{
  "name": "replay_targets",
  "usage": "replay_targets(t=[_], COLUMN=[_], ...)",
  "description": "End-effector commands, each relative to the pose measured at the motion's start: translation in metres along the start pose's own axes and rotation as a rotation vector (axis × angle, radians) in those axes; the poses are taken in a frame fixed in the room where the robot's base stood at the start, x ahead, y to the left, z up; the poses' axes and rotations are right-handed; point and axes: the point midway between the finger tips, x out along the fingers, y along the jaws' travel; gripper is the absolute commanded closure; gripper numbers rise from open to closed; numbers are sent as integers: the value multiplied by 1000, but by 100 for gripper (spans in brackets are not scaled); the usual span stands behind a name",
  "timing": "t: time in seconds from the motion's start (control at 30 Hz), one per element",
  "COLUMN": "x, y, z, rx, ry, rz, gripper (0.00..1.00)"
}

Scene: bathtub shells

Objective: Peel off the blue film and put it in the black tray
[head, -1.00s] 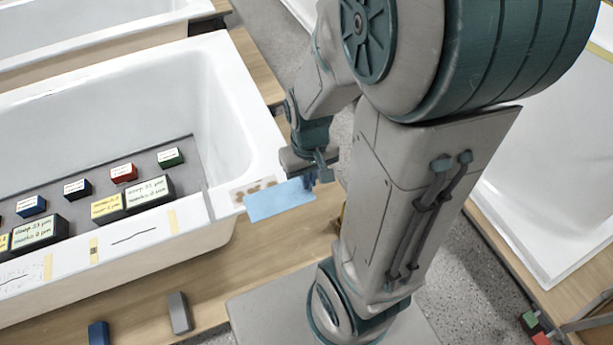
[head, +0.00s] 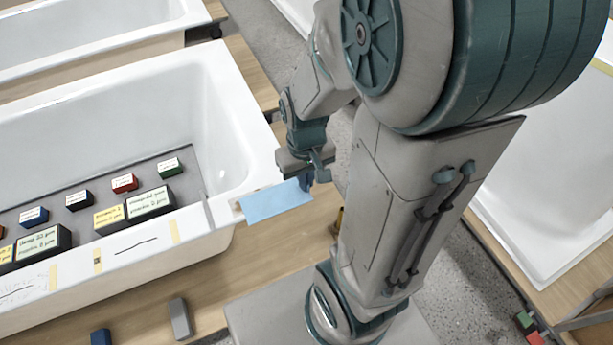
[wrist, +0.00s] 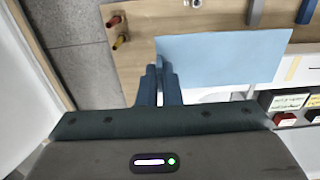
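The blue film (head: 275,201) is a flat light-blue sheet at the near right corner of the white bathtub (head: 212,212). It also shows in the wrist view (wrist: 225,58), stretching right from my fingers. My gripper (head: 311,180) is at the film's right end in the head view. In the wrist view my two fingers (wrist: 165,68) are close together with the film's corner at their tips, and appear shut on it. The film hides part of the tub's rim and the wood under it.
A grey block (head: 180,318) and a blue block (head: 100,337) are on the wooden board (head: 235,262). Red and yellow pegs (wrist: 117,32) show in the wrist view. Another tub stands at right.

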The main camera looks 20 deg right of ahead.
Motion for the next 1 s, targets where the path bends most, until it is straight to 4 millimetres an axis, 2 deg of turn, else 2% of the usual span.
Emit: replay_targets(t=[1.0], x=[-43], y=[0], z=[0], rx=[0], ry=[1], rz=[0], gripper=[100])
